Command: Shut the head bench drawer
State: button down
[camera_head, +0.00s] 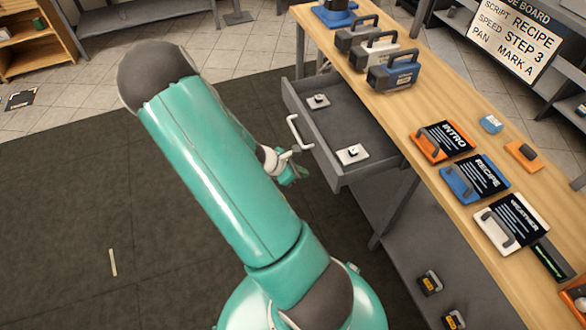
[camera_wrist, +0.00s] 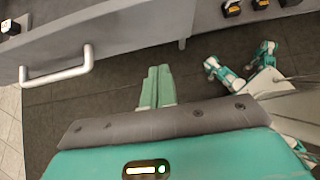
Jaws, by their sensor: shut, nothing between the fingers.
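The head bench drawer (camera_head: 352,112) is grey and stands pulled out from the wooden-topped bench (camera_head: 398,112). Two small pale plates with dark knobs lie in it. Its pale bar handle (camera_head: 296,134) is on the front face and also shows at the left in the wrist view (camera_wrist: 57,76). My gripper (camera_head: 298,175) is outside the drawer front, near the handle's lower end in the head view. In the wrist view its green fingers (camera_wrist: 158,72) are together and empty, to the right of the handle and apart from it. My arm hides part of the floor.
Small dark weights (camera_head: 430,283) sit on the lower shelf. The dark mat (camera_head: 75,215) at the left is mostly clear.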

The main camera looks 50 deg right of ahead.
aim_at(327, 173)
jog(key=s+d+f, duration=0.2)
jog(key=d, duration=0.1)
jog(key=d+f, duration=0.1)
jog(key=d, duration=0.1)
jog(key=shift+s, duration=0.4)
jog(key=shift+s+d, duration=0.25)
jog(key=shift+d, duration=0.2)
